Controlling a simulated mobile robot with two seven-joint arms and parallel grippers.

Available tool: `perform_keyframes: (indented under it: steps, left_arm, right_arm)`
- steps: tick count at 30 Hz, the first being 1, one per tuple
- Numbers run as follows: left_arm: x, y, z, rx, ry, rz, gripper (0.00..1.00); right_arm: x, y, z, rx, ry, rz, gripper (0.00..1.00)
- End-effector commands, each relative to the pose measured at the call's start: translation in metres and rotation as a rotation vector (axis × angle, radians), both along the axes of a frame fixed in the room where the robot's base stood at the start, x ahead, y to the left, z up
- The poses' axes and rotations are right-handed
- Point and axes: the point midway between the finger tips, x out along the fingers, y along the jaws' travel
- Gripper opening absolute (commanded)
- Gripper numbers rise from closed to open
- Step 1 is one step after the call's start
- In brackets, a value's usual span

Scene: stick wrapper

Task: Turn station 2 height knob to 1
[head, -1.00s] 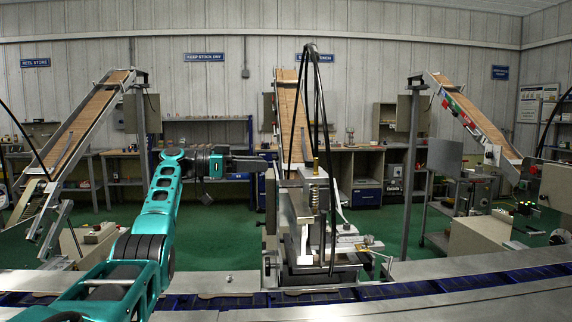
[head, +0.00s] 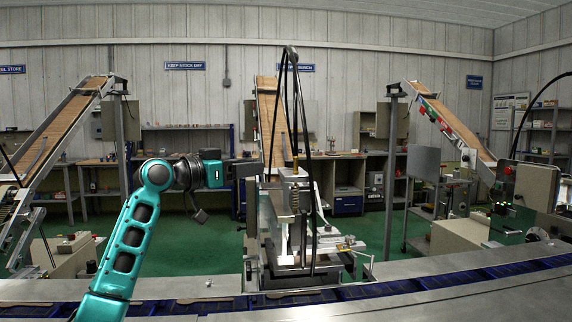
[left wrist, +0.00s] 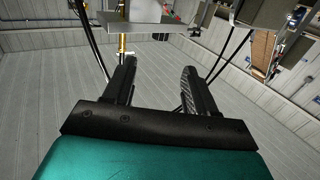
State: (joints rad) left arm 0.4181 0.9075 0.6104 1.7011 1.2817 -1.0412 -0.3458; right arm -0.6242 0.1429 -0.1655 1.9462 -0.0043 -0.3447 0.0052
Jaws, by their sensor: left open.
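The middle machine (head: 297,235) stands behind the blue conveyor, with a spring and a brass-coloured rod (head: 295,170) at its upper front. I cannot make out a height knob or its scale marks. My left gripper (head: 254,169) points right at the machine's upper left side, level with its top plate. Its fingers are apart and empty in the left wrist view (left wrist: 158,70). There, a grey plate (left wrist: 150,12) and a brass-coloured rod (left wrist: 121,45) show beyond the fingertips. My right gripper is not in view.
The blue conveyor (head: 380,292) runs across the front between metal rails. Black cables (head: 303,110) hang over the machine. Sloped wooden-bedded chutes (head: 70,125) stand left, middle and right. A control box with a red button (head: 508,171) is at the right.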

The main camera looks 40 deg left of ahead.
Motion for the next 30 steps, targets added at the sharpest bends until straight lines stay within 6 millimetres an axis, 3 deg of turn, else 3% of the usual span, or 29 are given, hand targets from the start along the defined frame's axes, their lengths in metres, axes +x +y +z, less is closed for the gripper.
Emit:
perform_keyframes:
  steps: [5, 18, 24, 30]
  left_arm:
    - [0.022, -0.002, 0.003, -0.002, 0.000, -0.002, 0.56]
    - [0.105, -0.010, 0.003, -0.004, -0.001, -0.002, 0.56]
    - [0.122, -0.011, 0.001, -0.001, 0.000, -0.001, 0.56]
    - [0.125, -0.011, 0.000, 0.002, 0.001, -0.001, 0.56]
  right_arm:
    - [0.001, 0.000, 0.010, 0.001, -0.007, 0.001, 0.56]
    - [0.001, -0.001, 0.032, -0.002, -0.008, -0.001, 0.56]
    - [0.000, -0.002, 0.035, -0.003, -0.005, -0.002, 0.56]
    - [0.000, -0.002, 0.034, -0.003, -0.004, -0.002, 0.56]
